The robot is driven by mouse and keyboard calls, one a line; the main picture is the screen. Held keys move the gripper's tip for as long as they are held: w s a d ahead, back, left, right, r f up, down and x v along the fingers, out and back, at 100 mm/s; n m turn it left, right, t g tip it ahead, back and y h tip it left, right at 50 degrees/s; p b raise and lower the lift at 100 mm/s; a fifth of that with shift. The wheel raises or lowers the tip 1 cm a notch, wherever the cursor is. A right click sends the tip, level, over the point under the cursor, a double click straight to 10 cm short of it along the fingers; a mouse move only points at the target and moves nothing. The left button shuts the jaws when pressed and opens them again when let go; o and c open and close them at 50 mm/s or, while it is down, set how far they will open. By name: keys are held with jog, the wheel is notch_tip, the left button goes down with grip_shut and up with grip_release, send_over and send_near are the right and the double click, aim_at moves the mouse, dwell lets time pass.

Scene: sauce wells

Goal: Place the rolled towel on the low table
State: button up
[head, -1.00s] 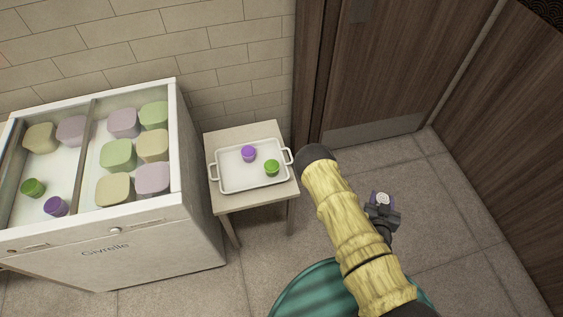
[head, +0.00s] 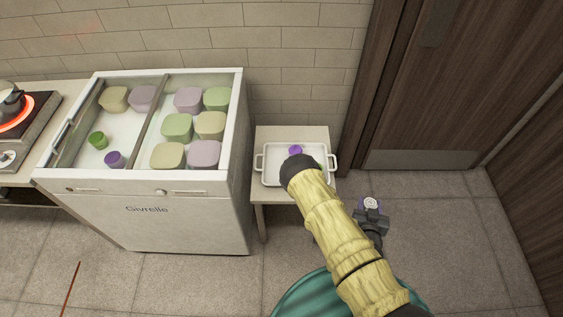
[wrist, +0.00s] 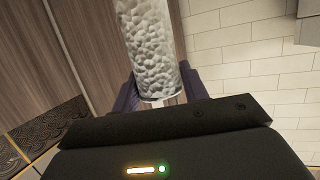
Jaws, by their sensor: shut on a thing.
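The rolled towel is a white, bumpy-textured cylinder (wrist: 148,45) in the wrist view. My gripper (wrist: 160,82) is shut on it, with a dark finger on each side. In the head view my gripper (head: 371,213) is to the right of my arm, and the pale end of the towel (head: 371,203) shows there. The low table (head: 292,133) is a small pale table against the tiled wall. My gripper appears right of it and apart from it. My arm hides the table's front right part.
A white tray (head: 262,172) with handles takes up most of the tabletop and holds a purple cup (head: 295,150). A white open-topped chest (head: 190,222) with several lidded tubs stands left of the table. A lit burner (head: 16,112) is at far left. Floor at right is clear.

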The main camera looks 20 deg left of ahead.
jog(key=shift+a, duration=0.2)
jog(key=w+f+b, duration=0.5)
jog(key=f+b, duration=0.8)
jog(key=b, duration=0.4)
jog(key=w+f+b, duration=0.5)
jog(key=f+b, duration=0.8)
jog(key=b, duration=0.3)
notch_tip(320, 180, up, 11)
jog(key=p, duration=1)
jog(key=shift+f, duration=0.1)
jog(key=a+r+n+g+y, duration=0.1)
jog(key=a+r+n+y, duration=0.3)
jog(key=a+r, duration=0.8)
jog(key=w+a+r+n+g+y, duration=0.1)
jog(key=a+r+n+y, duration=0.3)
jog(key=a+r, duration=0.7)
jog(key=a+g+y, duration=0.1)
jog(key=a, duration=0.5)
jog(key=shift+r+g+y, duration=0.3)
jog(key=shift+r, duration=0.05)
